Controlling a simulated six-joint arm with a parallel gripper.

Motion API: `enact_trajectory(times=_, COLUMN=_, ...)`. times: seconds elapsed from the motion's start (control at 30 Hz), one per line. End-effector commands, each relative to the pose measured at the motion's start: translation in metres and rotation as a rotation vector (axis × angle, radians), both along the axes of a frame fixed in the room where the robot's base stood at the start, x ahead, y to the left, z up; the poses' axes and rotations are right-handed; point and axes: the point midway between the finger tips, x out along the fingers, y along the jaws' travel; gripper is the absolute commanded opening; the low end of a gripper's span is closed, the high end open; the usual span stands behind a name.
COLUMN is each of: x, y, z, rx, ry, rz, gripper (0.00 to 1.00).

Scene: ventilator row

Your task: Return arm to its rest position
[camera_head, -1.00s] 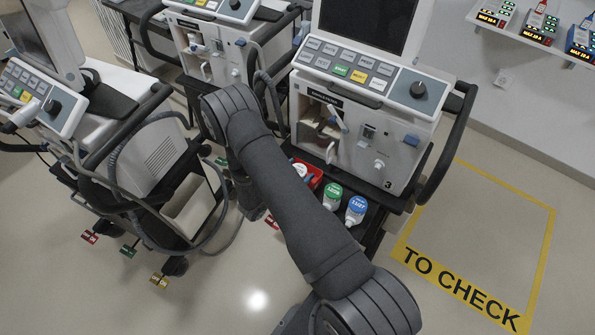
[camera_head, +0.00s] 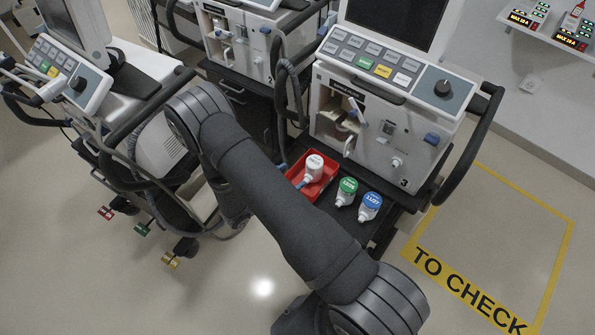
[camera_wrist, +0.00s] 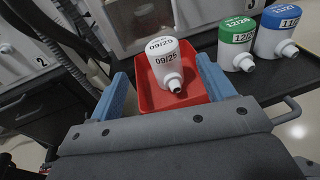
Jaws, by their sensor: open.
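In the head view the bottle (camera_head: 313,167) and the tray (camera_head: 327,186) sit on the shelf below ventilator 3 (camera_head: 376,130). The fingers appear apart from the bottle.
A green-labelled bottle (camera_head: 346,190) and a blue-labelled bottle (camera_head: 369,205) stand right of the tray. Other ventilators are at the left (camera_head: 150,140) and back (camera_head: 240,45). A yellow-outlined floor area marked TO CHECK (camera_head: 500,240) is empty at the right. A wall shelf (camera_head: 540,40) holds small devices.

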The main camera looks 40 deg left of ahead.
Motion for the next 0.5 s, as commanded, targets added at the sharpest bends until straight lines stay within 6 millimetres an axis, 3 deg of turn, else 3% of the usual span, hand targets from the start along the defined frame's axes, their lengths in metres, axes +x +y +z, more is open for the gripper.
enact_trajectory(times=0.5, x=-0.004, y=0.0003, z=0.0005, rx=0.0, ry=0.0, rz=0.0, gripper=0.75)
